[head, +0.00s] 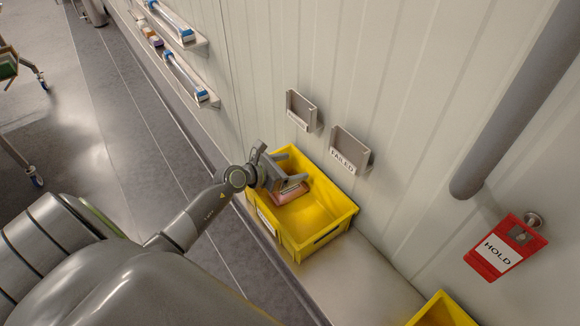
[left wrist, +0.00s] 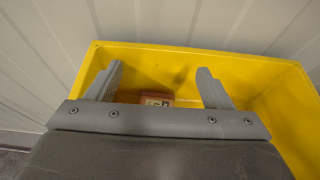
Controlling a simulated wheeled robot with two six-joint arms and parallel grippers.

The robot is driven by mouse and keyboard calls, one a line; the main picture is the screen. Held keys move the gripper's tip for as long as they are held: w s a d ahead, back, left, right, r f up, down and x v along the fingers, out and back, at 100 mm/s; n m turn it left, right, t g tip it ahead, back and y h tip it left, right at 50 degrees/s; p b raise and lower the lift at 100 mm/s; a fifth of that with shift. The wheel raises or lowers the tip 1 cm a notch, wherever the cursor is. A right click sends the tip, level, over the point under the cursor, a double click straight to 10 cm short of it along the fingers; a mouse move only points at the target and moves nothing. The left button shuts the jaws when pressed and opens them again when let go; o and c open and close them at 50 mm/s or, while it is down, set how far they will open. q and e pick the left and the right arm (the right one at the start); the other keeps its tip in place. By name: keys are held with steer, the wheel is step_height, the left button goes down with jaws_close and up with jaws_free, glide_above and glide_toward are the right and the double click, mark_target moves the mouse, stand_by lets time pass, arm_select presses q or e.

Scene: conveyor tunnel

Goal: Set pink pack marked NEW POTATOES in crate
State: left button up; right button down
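A yellow crate (head: 325,238) stands on a pale ledge against the wall. The pink pack (head: 290,195) lies inside it, toward the crate's left end; its marking is too small to read. My left gripper (head: 294,167) is over the crate, above the pack. In the left wrist view, the left gripper's (left wrist: 160,72) two fingers are wide apart. The pack (left wrist: 157,100) shows between and beyond them, with no finger seen touching it. The palm hides the pack's near part. The yellow crate (left wrist: 190,54) surrounds it. My right gripper is not in view.
A red HOLD tag (head: 505,248) and a grey pipe (head: 515,100) are at right. Another yellow crate (head: 442,312) shows at the bottom. Bare ledge (head: 365,275) lies between the crates.

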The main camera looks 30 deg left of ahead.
arm_select(q)
steer(key=shift+r+p, duration=0.45)
steer(key=shift+r, duration=0.05)
steer(key=b+v, duration=0.1)
steer(key=v, duration=1.1)
steer(key=shift+r, duration=0.2)
